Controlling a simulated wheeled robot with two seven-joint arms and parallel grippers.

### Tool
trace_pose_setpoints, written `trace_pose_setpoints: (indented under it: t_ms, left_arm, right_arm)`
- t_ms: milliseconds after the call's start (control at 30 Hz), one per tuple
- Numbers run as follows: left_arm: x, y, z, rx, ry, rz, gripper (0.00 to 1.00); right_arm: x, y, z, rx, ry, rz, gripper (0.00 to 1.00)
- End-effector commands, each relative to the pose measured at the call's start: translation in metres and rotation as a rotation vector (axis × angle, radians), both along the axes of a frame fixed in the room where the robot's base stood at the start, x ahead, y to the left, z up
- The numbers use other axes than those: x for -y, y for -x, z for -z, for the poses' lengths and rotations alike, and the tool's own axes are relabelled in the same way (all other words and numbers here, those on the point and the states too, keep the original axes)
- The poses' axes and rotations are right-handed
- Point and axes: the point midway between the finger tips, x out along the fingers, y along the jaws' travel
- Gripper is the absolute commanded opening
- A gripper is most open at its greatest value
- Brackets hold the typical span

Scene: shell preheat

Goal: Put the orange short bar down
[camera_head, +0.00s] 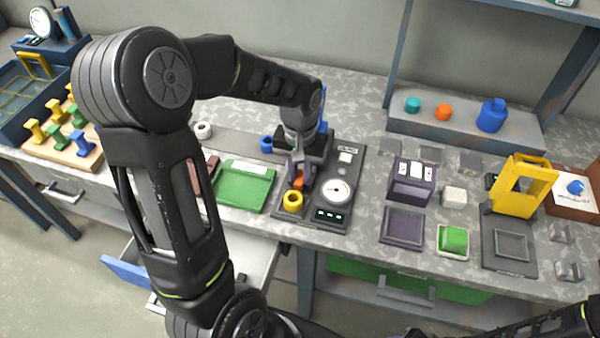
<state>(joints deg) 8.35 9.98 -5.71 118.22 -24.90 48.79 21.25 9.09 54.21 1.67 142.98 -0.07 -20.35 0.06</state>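The orange short bar (298,183) shows as a small orange patch at the fingertips of my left gripper (299,176). The gripper points down over the dark instrument panel (318,215) and appears shut on the bar; the fingers hide most of it. The bar is just behind a yellow ring (292,201) and left of a round white dial (337,190). I cannot tell whether the bar touches the panel. My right arm shows only at the lower right edge, and its gripper is out of view.
A green tray (243,186) lies left of the panel, with a blue ring (266,144) behind it. A purple block (411,181), a green block (454,240) and a yellow frame (522,187) stand to the right. A raised shelf (465,134) holds small coloured parts.

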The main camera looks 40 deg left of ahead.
Motion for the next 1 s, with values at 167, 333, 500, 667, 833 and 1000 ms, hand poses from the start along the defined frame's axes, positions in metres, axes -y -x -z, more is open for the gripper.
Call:
trace_pose_setpoints:
  t_ms: [167, 333, 500, 667, 833, 1000]
  left_arm:
    - [0.002, 0.007, 0.012, -0.022, 0.007, -0.001, 0.35]
    - [0.002, 0.007, 0.004, -0.022, 0.007, -0.003, 0.41]
    - [0.002, 0.006, -0.017, -0.017, 0.006, -0.002, 0.41]
    - [0.001, 0.004, -0.054, -0.013, 0.003, -0.002, 0.41]
    - [0.002, 0.004, -0.092, -0.01, 0.005, 0.0, 0.41]
    - [0.002, 0.004, -0.117, -0.012, 0.003, 0.0, 0.41]
  right_arm:
    - [0.0, 0.0, 0.003, 0.0, 0.0, 0.0, 0.36]
    - [0.0, 0.0, -0.004, 0.0, 0.0, 0.0, 0.36]
    - [0.0, 0.0, -0.006, -0.001, 0.0, 0.0, 0.36]
    - [0.0, 0.0, -0.006, -0.001, 0.0, 0.0, 0.36]
    - [0.0, 0.0, -0.005, -0.001, 0.0, 0.0, 0.36]
    - [0.0, 0.0, -0.005, 0.0, 0.0, 0.0, 0.36]
